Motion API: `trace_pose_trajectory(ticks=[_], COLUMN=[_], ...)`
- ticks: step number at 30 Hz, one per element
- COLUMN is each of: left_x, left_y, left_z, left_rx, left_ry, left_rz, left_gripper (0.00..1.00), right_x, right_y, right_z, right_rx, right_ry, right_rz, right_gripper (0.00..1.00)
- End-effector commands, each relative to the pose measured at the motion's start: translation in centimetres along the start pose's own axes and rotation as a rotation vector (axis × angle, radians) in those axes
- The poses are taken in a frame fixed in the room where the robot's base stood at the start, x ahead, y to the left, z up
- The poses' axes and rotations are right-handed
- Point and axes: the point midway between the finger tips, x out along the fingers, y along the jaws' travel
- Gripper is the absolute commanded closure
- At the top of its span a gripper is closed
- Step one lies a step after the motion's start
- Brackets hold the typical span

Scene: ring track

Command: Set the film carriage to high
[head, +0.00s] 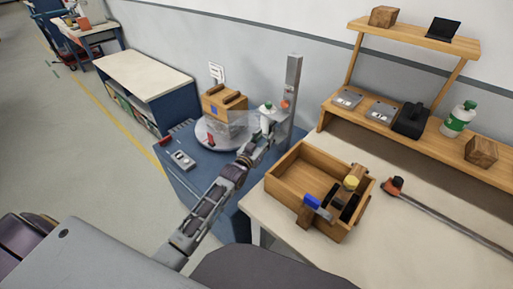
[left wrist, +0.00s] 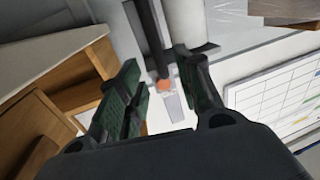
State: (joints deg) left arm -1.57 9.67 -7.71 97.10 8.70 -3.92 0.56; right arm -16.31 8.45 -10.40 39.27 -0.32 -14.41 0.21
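The wrapping machine has an upright grey mast (head: 292,80) beside a round turntable (head: 205,138). A wooden box (head: 224,101) sits over a film-wrapped load (head: 226,124) on the turntable. A small carriage with an orange part (head: 285,104) is at the mast, around its middle height; the arm partly covers this area. My left gripper (head: 268,122) reaches up to the mast. In the left wrist view its two fingers (left wrist: 160,78) are apart, with the orange part (left wrist: 164,86) and a dark bar (left wrist: 148,40) showing between and beyond them. Contact cannot be told. My right gripper is out of view.
A control box (head: 182,159) sits on the blue machine base (head: 190,185). At right, a table holds a wooden tray (head: 290,170) and a long bar tool (head: 440,215). A shelf (head: 440,140) with a bottle (head: 459,119) stands behind.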

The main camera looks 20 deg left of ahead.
Motion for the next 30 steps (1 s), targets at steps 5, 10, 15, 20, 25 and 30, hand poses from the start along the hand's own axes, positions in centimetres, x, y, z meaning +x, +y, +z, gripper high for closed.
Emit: trace_pose_trajectory(ticks=[5, 10, 15, 20, 25, 30], left_x=[-1.6, -3.1, -4.5, -5.4, -5.9, -5.9], left_y=[0.0, 0.0, 0.0, 0.0, 0.0, 0.0], left_z=[0.1, -0.1, -0.1, -0.2, -0.2, -0.2], left_rx=[0.000, 0.001, 0.001, 0.001, 0.001, 0.001], left_ry=[0.000, 0.001, 0.003, 0.004, 0.004, 0.004], left_rz=[0.000, 0.000, 0.000, 0.000, 0.000, 0.000], left_gripper=[0.65, 0.65, 0.65, 0.65, 0.65, 0.65], right_x=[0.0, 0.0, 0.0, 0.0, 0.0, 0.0], right_y=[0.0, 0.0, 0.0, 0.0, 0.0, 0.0], right_z=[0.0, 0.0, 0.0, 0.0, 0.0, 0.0], right_rx=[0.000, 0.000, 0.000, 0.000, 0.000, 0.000], right_ry=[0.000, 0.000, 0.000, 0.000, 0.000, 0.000], right_rz=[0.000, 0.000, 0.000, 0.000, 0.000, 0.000], right_gripper=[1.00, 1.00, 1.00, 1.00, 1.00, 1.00])
